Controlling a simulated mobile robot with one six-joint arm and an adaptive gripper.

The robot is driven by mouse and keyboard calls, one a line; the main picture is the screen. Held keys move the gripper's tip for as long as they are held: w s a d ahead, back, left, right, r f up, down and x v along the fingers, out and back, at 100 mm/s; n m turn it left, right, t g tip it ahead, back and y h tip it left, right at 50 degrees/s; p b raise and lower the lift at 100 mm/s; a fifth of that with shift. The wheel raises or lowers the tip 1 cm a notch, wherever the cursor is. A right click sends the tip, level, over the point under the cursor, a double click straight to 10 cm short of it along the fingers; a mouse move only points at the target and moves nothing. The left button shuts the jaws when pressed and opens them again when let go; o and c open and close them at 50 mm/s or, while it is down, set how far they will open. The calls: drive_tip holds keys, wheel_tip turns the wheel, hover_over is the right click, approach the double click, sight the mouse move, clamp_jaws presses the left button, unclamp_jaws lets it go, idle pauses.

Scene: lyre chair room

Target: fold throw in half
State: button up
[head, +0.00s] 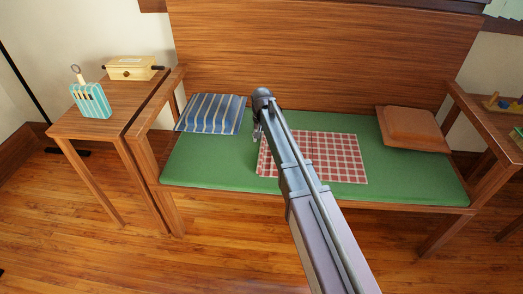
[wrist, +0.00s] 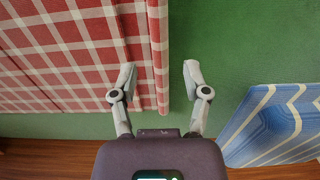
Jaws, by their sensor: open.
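The throw (head: 338,157) is a red and white checked cloth. It lies spread on the green bench cushion (head: 205,172), and my arm hides part of it in the head view. In the wrist view the throw (wrist: 60,60) fills the left side, with a raised or curled strip along its near edge. My gripper (wrist: 159,68) is open, with one finger over the throw and the other over bare green cushion. The throw's edge runs between the fingers. I cannot tell whether they touch it. In the head view my gripper (head: 258,131) is small at the throw's left side.
A blue striped pillow (head: 210,113) lies left on the bench and shows in the wrist view (wrist: 275,125). An orange-brown pillow (head: 411,127) lies right. The left side table (head: 115,107) holds a yellow box (head: 133,69) and a turquoise striped object (head: 91,100). A high wooden back (head: 330,50) stands behind.

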sight(262, 147)
drive_tip(key=shift+f+b, duration=1.7)
drive_tip(key=shift+f, duration=0.3)
clamp_jaws()
